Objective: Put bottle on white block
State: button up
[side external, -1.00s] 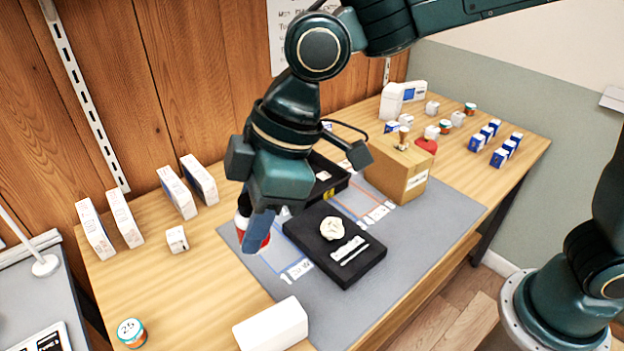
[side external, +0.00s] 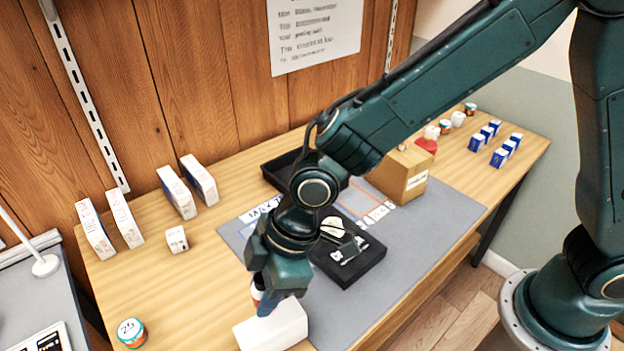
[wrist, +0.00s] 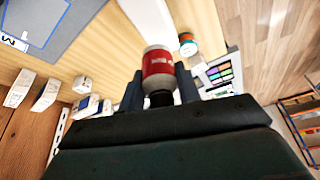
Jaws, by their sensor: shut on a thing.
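The bottle (wrist: 158,66) is white with a red label and a dark cap. In the wrist view it sits between the two fingers of my gripper (wrist: 160,92), which is shut on it. In the side view my gripper (side external: 266,302) is low at the front of the table, over the white block (side external: 278,326). Only a sliver of the bottle (side external: 257,291) shows there beside the fingers. The white block also shows beyond the bottle in the wrist view (wrist: 145,20). Whether the bottle touches the block is hidden by the gripper.
A small orange-and-teal jar (side external: 131,332) stands left of the block. White boxes (side external: 95,229) stand along the back left. A black pad (side external: 350,268) with small items lies on the grey mat (side external: 420,240), with a cardboard box (side external: 400,178) behind. Bare wood lies left of the block.

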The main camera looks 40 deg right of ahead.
jog(key=shift+f, duration=0.45)
jog(key=shift+f, duration=2.15)
jog(key=o, duration=1)
jog(key=shift+f, duration=0.1)
jog(key=shift+c, duration=0.2)
jog(key=v, duration=1.2)
